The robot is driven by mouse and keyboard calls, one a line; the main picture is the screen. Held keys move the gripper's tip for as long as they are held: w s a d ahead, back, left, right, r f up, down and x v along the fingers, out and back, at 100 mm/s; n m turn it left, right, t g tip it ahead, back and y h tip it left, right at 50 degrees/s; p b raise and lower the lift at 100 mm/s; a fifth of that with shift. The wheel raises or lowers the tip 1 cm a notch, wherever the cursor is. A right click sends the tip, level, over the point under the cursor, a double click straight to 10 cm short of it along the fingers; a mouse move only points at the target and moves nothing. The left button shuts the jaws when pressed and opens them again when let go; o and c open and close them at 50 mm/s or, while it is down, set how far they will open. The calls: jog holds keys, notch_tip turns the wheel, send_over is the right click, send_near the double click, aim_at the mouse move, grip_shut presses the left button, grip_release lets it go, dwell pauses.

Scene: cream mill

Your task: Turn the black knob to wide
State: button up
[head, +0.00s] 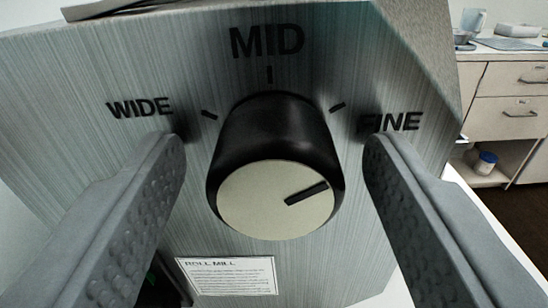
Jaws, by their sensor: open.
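The black knob (277,165) stands out from the brushed metal panel in the middle of the view. Its cream front face carries a dark pointer bar (306,193) that lies to the right of centre and points right and slightly up, toward the FINE side. Tick marks and the words WIDE (140,108) at left, MID (267,40) at top and FINE (390,122) at right surround the knob. My gripper (276,150) is open, with one grey padded finger on each side of the knob. Gaps show between both fingers and the knob.
A white ROLL MILL label (227,276) is on the panel below the knob. The metal panel (90,70) fills most of the view. At right, beyond its edge, are cream drawers (515,92) with items on top, and a small blue-lidded jar (486,162) on a shelf.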

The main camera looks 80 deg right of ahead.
jog(key=c, duration=1)
